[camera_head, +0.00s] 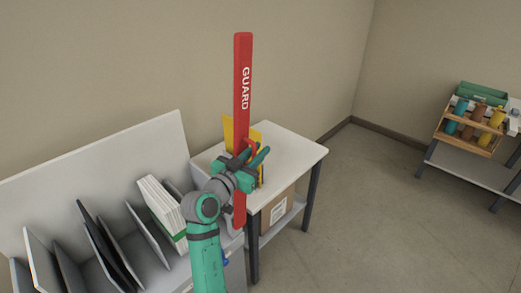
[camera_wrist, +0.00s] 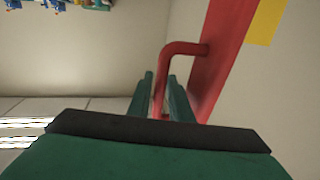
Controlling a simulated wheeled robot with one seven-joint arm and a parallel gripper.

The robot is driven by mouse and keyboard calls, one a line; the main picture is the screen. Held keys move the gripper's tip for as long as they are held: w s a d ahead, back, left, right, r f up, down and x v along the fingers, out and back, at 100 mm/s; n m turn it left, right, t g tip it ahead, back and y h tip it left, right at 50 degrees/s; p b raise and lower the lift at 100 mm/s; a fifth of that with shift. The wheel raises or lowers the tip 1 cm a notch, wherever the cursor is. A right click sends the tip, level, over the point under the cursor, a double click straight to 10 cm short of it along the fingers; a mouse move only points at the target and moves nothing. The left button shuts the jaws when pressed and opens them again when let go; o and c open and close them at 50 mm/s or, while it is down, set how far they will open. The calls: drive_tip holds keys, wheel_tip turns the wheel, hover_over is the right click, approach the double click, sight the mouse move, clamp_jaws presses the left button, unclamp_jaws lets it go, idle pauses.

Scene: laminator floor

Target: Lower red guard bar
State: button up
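The red guard bar (camera_head: 242,85), marked GUARD, stands nearly upright at the small white table by the wall. In the wrist view it is a broad red strip (camera_wrist: 216,55) at the right. A red bent handle (camera_wrist: 182,48) sticks out from its side. My gripper (camera_head: 257,154) is at the handle, in front of the lower part of the bar. In the wrist view the two green fingers of my gripper (camera_wrist: 160,80) lie on either side of the handle. Whether they press on it is not clear. My gripper hides part of the bar's lower end.
The white table (camera_head: 295,150) carries yellow plates (camera_head: 228,130) behind the bar. A cardboard box (camera_head: 278,210) is under it. A rack with upright panels (camera_head: 100,245) and white sheets (camera_head: 160,208) is at left. A shelf with bottles (camera_head: 476,117) stands far right; the floor between is clear.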

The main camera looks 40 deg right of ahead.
drive_tip(key=shift+w+d, duration=0.15)
drive_tip(key=shift+d, duration=0.5)
clamp_jaws()
